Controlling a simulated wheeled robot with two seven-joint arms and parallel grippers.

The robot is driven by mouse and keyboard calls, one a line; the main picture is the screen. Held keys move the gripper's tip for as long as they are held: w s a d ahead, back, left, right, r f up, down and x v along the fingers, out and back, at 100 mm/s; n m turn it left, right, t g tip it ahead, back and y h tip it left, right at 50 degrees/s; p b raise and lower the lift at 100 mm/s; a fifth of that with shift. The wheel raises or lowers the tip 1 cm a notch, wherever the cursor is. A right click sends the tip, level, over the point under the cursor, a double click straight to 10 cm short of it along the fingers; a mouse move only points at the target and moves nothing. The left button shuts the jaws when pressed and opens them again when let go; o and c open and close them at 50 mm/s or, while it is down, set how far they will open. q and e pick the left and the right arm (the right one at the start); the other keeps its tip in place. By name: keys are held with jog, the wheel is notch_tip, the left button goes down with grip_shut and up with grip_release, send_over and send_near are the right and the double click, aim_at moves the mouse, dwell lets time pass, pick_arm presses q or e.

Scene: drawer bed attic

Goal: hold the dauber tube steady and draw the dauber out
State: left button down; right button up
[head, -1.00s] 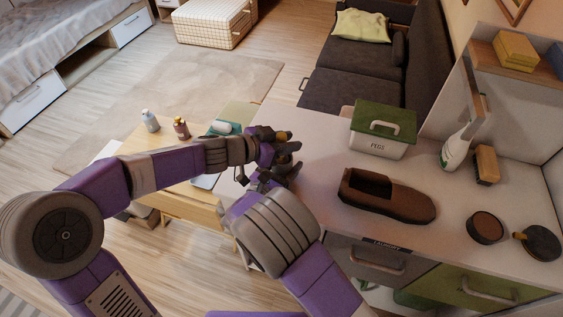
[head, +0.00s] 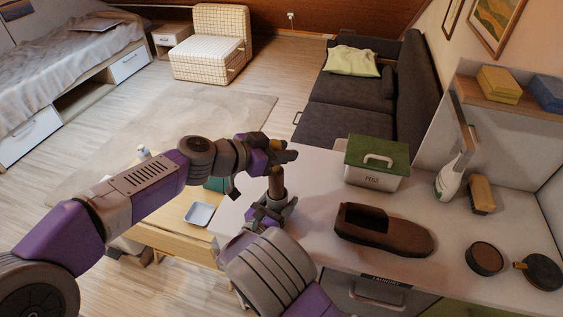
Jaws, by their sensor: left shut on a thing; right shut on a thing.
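The brown dauber tube (head: 277,188) stands roughly upright at the left end of the white counter. My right gripper (head: 273,208) is shut around its lower part. My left gripper (head: 280,152) is above the tube, shut on the dauber (head: 276,146), whose yellow top shows between the fingers. A short brownish part shows between the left fingers and the tube's top. I cannot tell whether the dauber's tip is still inside the tube, as the fingers hide much of it.
On the white counter, a brown shoe (head: 384,230) lies right of my grippers, with a green-lidded box (head: 377,162) behind it. An open round tin (head: 484,259), a brush (head: 481,195) and a white bottle (head: 450,178) are farther right. A small wooden table with a tray (head: 199,214) is at left.

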pick_arm(q)
jog(key=shift+r, duration=0.5)
pick_arm(e)
jog(key=o, duration=1.2)
